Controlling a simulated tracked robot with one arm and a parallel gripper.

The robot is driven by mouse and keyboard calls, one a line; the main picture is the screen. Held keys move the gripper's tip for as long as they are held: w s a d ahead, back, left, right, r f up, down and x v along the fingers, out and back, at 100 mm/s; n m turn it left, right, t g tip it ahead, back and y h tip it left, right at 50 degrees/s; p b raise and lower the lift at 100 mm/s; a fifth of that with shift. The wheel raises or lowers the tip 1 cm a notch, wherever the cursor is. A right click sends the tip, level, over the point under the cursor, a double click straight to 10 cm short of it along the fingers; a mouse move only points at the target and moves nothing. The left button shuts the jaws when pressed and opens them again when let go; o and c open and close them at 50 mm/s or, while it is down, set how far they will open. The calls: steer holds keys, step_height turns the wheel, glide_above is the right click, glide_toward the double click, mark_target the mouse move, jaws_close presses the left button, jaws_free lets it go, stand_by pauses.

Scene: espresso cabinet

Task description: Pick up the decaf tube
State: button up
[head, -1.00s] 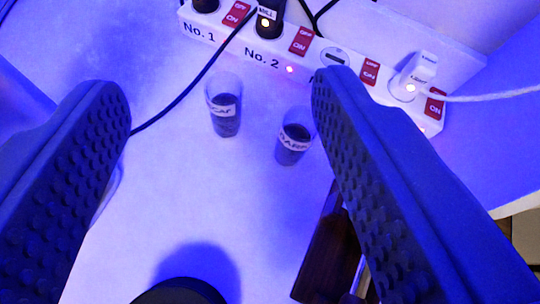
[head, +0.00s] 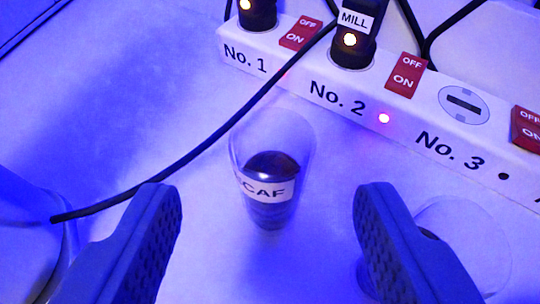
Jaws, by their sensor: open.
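The decaf tube (head: 268,190) is a clear tube with dark contents and a white label on which "CAF" can be read. It stands on the pale surface near the middle of the head view. My gripper (head: 265,205) is open, with one finger to the left of the tube and one to the right. There is a visible gap on both sides, and neither finger appears to touch it. A second clear tube (head: 485,245) stands at the lower right, partly hidden behind my right finger; its label cannot be read.
A white power strip (head: 290,75) with red switches, marked No. 1 to No. 3, runs behind the tubes. A black plug labelled MILL (head: 354,40) sits in it. A black cable (head: 190,155) curves across the surface left of the decaf tube. A pale rounded object (head: 25,240) is at the left edge.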

mark_target(272, 130)
steer(key=shift+w+f, duration=0.15)
steer(key=shift+w, duration=0.6)
steer(key=x, duration=0.4)
steer(key=shift+w+d, duration=0.1)
steer(key=c, duration=1.1)
